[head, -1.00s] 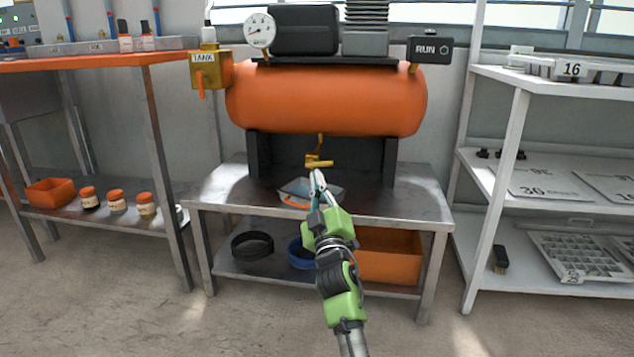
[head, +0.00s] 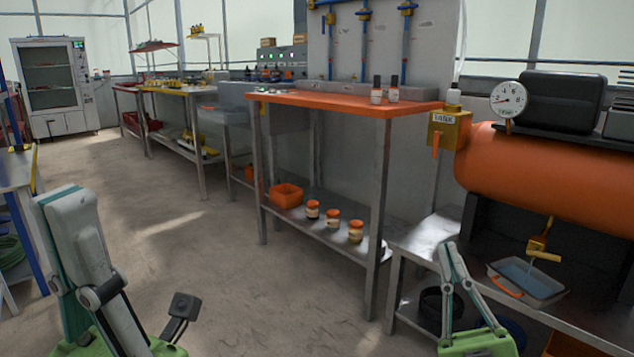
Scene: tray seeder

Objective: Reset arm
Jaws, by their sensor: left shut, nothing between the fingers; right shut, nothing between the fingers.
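My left gripper (head: 62,202) stands large at the lower left, shut and empty, its grey and teal fingers pointing up above the floor. My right gripper (head: 452,250) is at the lower right, shut and empty, fingers pointing up. It appears in front of the metal compressor table (head: 432,238), to the left of a clear tray (head: 544,290) with an orange handle. The tray sits on that table under the yellow drain valve (head: 543,254) of the orange tank (head: 550,185). A pale bluish streak shows between valve and tray.
An orange-topped bench (head: 340,103) stands in the middle, with an orange bin (head: 286,195) and small orange-lidded jars (head: 332,218) on its lower shelf. A white cabinet (head: 56,85) is at the far left. The floor (head: 190,235) between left gripper and bench is open.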

